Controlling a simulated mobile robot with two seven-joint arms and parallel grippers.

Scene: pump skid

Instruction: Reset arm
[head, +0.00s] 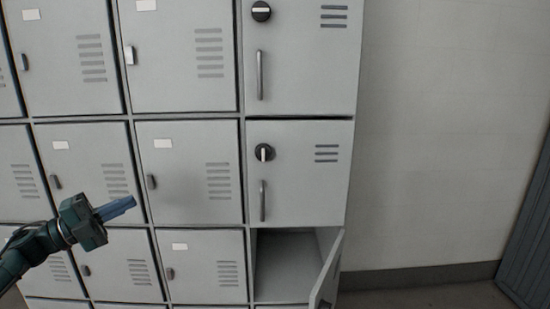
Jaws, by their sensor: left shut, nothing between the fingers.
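My left gripper (118,208) is at the left, in front of the grey lockers. Its fingers are together, point to the right and hold nothing. My left arm comes in from the lower left. The gripper is well to the left of the open locker compartment (284,262) and apart from its door. My right gripper is not in the head view.
The open compartment at the bottom looks empty in its visible part, and its door (327,275) swings out on the right. The locker doors (300,190) above it are closed. A bare wall (440,130) and a dark panel (530,240) stand at the right.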

